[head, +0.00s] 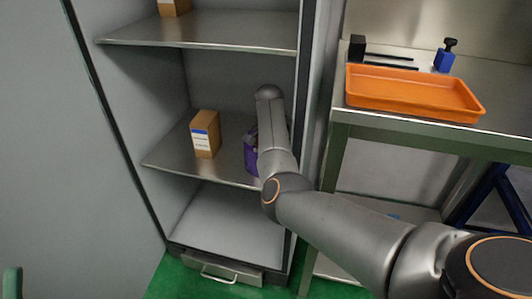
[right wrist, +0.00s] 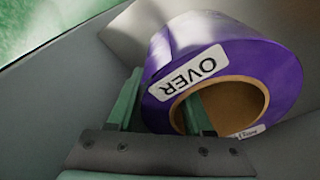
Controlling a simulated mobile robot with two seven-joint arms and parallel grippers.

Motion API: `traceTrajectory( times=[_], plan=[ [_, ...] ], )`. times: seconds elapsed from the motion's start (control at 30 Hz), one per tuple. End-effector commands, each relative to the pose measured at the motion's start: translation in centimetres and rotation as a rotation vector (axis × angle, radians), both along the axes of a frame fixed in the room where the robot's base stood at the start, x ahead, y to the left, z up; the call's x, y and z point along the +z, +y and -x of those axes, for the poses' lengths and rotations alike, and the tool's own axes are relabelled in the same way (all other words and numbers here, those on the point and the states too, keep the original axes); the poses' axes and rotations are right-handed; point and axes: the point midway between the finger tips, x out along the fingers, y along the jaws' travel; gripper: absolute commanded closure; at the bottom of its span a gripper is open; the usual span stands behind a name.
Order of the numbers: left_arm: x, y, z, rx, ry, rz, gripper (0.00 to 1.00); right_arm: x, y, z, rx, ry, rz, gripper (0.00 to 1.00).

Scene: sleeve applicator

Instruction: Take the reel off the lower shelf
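The purple reel (head: 250,153) is at the lower shelf (head: 165,157) of the cabinet, partly hidden behind my right arm. In the right wrist view the reel (right wrist: 225,62) shows its cardboard core and a white label reading "OVER", upside down. My right gripper (right wrist: 163,108) has one green finger outside the reel and the other inside its core. The fingers appear shut on the reel's wall between them. I cannot tell whether the reel touches the shelf. A green tip at the bottom left, apparently my left gripper (head: 12,281), barely shows.
A brown box (head: 205,134) stands left of the reel on the same shelf. The upper shelf (head: 200,34) is above, with another box (head: 174,7). The cabinet's right side wall is close to my arm. An orange tray (head: 412,92) sits on the bench at right.

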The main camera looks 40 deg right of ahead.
Motion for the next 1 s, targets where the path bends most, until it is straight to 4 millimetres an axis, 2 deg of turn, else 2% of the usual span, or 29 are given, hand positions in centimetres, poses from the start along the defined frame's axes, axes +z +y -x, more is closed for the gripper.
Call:
traceTrajectory(
  times=[0.03, 0.43, 1.0],
  plan=[
    [0.01, 0.00, 0.00, 0.000, 0.000, 0.000, 0.50, 0.02, 0.00, -0.01, 0.000, 0.000, 0.000, 0.56],
    [0.01, 0.00, 0.00, 0.000, 0.000, 0.000, 0.50, 0.02, -0.02, 0.01, 0.000, 0.000, 0.001, 1.00],
    [-0.01, -0.02, 0.00, 0.000, 0.000, 0.000, 0.50, 0.04, -0.12, 0.04, -0.002, 0.001, 0.003, 1.00]
  ],
)
